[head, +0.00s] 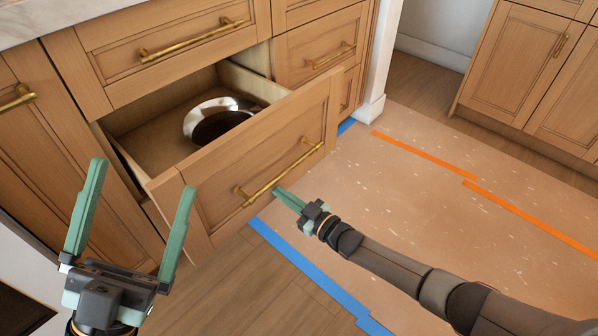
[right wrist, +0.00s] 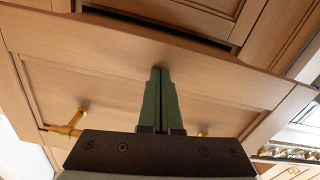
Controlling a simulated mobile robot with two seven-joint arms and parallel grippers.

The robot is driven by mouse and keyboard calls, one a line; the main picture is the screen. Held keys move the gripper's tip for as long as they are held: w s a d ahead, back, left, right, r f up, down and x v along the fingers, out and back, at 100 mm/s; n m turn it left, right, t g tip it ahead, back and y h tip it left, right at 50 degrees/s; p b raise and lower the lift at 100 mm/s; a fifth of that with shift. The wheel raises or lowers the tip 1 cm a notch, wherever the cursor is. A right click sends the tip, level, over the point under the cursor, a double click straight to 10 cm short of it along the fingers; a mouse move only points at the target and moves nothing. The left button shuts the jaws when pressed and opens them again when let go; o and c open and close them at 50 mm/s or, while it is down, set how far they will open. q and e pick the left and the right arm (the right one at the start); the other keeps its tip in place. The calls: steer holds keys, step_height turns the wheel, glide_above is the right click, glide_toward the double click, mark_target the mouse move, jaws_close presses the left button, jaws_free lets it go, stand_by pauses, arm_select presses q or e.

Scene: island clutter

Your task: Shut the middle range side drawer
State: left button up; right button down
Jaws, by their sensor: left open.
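The middle drawer (head: 235,185) is pulled out from the wooden cabinet and stands open, with a brass bar handle (head: 278,175) on its front. A round shiny metal pan or bowl (head: 217,120) lies inside it. My right gripper (head: 278,191) is at the drawer front, close to the handle. In the right wrist view its two fingers (right wrist: 158,70) are together with nothing seen between them, their tips at or very near the front panel (right wrist: 215,88). Contact is not clear. My left gripper (head: 140,178) is open and empty, left of the drawer.
A closed drawer (head: 165,45) is above the open one, and more closed drawers (head: 320,50) are to its right. Blue tape (head: 310,268) and orange tape (head: 425,155) mark the floor. Another cabinet (head: 530,75) stands at the far right. The floor between is clear.

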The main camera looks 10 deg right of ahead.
steer(key=shift+x, duration=2.4)
steer(key=shift+a, duration=0.1)
